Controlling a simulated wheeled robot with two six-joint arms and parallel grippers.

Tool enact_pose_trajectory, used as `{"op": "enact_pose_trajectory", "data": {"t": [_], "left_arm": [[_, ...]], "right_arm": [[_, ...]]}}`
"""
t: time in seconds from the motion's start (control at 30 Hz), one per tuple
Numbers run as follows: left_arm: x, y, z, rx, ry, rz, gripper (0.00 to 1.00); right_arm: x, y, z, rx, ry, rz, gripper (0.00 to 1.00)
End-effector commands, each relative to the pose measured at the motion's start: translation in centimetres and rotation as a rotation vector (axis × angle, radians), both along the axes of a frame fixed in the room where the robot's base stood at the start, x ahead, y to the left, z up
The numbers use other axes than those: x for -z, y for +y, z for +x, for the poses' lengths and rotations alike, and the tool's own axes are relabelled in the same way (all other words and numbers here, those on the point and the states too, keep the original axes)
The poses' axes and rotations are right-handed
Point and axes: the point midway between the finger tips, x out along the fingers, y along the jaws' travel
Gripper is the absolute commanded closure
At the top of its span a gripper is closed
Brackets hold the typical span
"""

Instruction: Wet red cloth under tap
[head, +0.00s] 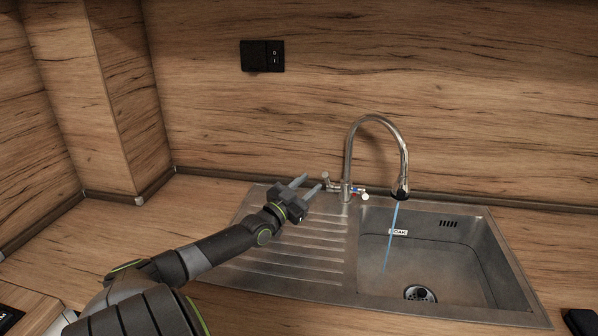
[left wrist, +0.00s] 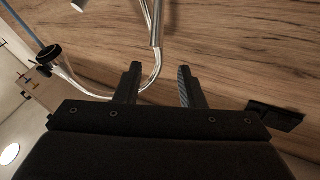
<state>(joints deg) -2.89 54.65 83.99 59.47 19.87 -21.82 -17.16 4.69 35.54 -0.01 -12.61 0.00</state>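The chrome tap (head: 404,150) arches over the sink, and a thin blue stream of water (head: 391,240) runs from its spout into the basin (head: 455,265). The tap's base has a lever on each side. My left gripper (head: 312,181) is open and empty above the drainboard, with its fingertips close to the left lever (head: 326,180). In the left wrist view the two fingers stand apart (left wrist: 160,82), with the tap pipe (left wrist: 156,50) behind them. No red cloth shows in either view.
The ribbed steel drainboard (head: 290,262) lies left of the basin. A small label (head: 398,232) sits on the basin's back wall, and a drain (head: 420,293) is in its floor. A black socket (head: 262,56) is on the wooden splashback. A dark object (head: 580,321) is at bottom right.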

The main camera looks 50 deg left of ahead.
Motion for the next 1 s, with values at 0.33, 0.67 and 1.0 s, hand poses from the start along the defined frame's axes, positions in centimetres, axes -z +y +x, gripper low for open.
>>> {"op": "enact_pose_trajectory", "data": {"t": [0.33,0.67,1.0], "left_arm": [[-0.1,-0.4,-3.0,0.001,-0.001,0.0,0.64],[0.0,-0.4,-3.1,0.0,-0.001,0.0,0.64],[-0.1,-0.4,-3.1,0.0,-0.001,0.0,0.64]], "right_arm": [[-1.1,0.0,0.0,0.0,0.0,0.0,0.64],[-1.1,0.2,0.0,0.001,0.0,0.002,0.64],[-1.2,0.3,0.0,0.002,0.0,0.004,0.64]]}}
